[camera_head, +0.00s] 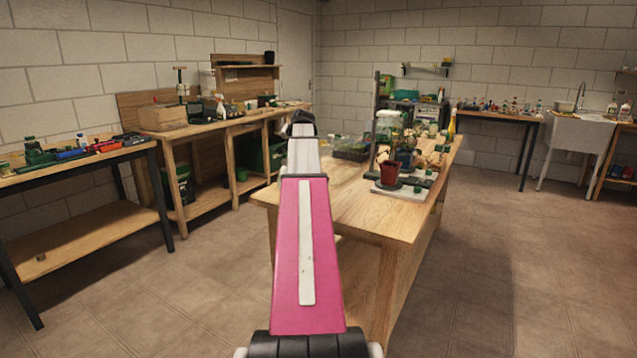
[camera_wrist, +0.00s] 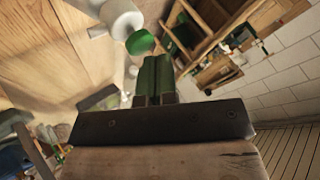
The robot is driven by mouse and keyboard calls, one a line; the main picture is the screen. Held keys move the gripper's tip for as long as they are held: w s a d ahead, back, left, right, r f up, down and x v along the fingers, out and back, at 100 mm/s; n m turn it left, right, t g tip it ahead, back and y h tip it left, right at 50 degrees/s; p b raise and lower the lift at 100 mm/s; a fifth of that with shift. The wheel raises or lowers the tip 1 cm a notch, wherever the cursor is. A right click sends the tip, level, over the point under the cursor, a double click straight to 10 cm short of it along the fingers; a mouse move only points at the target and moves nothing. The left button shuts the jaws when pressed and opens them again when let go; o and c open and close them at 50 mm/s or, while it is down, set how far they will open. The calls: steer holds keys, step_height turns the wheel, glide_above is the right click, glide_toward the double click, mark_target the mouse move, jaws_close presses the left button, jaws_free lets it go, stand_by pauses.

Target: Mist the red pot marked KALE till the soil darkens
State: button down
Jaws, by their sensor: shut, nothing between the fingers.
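A red pot (camera_head: 389,172) with a leafy plant stands upright on a pale tray (camera_head: 411,191) on the wooden table in the head view. No lettering on it is legible, and its soil cannot be made out. My gripper (camera_wrist: 158,62) shows in the wrist view with its green fingers shut and nothing held. A white rounded thing (camera_wrist: 122,19) with a green part (camera_wrist: 140,42) is just beyond the fingertips, apart from them. I cannot tell whether it is a mister. In the head view my arm hides the gripper.
The wooden table (camera_head: 345,205) has a clear front part; a dark tray (camera_head: 352,150) and several plants crowd its back. Benches line the left wall, with a white spray bottle (camera_head: 221,109) on one. A sink (camera_head: 580,130) stands at the right. The floor right of the table is free.

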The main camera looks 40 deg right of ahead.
steer(key=shift+r, duration=3.05)
steer(key=a+f, duration=0.4)
steer(key=f, duration=0.1)
steer(key=a+f+n+g, duration=0.1)
steer(key=a+f, duration=0.4)
steer(key=a+f+n+g+y, duration=0.1)
steer(key=a+f, duration=0.4)
steer(key=f, duration=0.1)
steer(key=shift+s, duration=0.35)
steer(key=s+a+f+n+g, duration=0.1)
steer(key=s+a+f, duration=0.1)
steer(key=a+f, duration=0.45)
steer(key=s+a+f+n+g, duration=0.1)
steer(key=s+a+f+g, duration=0.15)
steer(key=a+f, duration=0.4)
steer(key=s+a+f+n+g, duration=0.3)
steer(key=s+a+f+n, duration=0.2)
steer(key=s+a+f, duration=1.3)
steer(key=shift+s+f+g+h, duration=0.15)
steer(key=shift+s+g+h, duration=0.2)
steer(key=shift+s, duration=0.3)
